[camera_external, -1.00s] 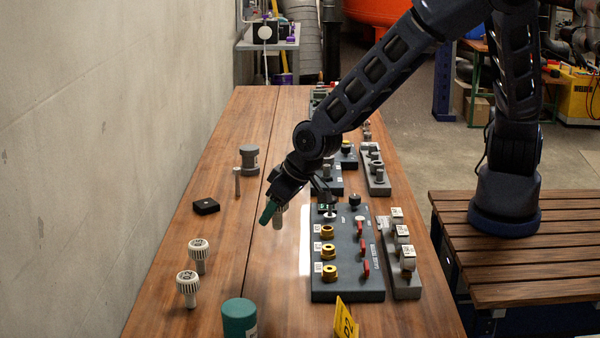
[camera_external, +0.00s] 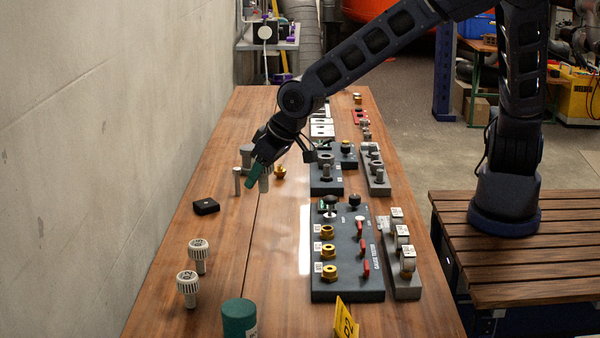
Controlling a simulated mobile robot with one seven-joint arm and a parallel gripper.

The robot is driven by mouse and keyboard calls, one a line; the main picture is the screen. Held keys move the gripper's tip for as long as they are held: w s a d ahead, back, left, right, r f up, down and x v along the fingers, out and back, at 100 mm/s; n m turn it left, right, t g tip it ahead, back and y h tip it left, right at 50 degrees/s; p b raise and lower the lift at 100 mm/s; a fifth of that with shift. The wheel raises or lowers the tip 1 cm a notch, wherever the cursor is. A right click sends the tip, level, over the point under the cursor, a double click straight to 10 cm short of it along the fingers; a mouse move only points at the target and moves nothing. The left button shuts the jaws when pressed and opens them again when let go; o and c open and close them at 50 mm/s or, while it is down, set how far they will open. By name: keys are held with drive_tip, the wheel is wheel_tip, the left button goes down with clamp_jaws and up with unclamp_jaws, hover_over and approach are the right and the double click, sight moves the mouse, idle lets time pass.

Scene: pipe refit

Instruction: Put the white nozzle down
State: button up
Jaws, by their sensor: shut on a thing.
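My gripper (camera_external: 257,174), with green fingertips, is over the left part of the wooden table, shut on a pale thing. Only a light grey-white part of this held nozzle (camera_external: 264,184) shows beside and below the fingertips; the rest is hidden. I cannot tell whether it touches the table. Two other white nozzles with ribbed round heads, a farther one (camera_external: 198,251) and a nearer one (camera_external: 187,284), stand on the table at the front left, apart from my gripper.
A slim pale post (camera_external: 237,182) stands just left of my gripper, and a grey fitting (camera_external: 246,156) is partly hidden behind it. A brass piece (camera_external: 280,172) is to the right. A black block (camera_external: 206,206) lies front left. The gauge tester board (camera_external: 347,280) is front right.

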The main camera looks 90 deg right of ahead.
drive_tip(key=w+d, duration=0.4)
drive_tip(key=w, duration=0.4)
drive_tip(key=w+d, duration=0.5)
drive_tip(key=w, duration=0.2)
drive_tip(key=shift+n, duration=0.4)
wheel_tip(320, 180, down, 19)
drive_tip(key=shift+f, duration=0.15)
drive_tip(key=shift+f, duration=0.1)
drive_tip(key=o, duration=1)
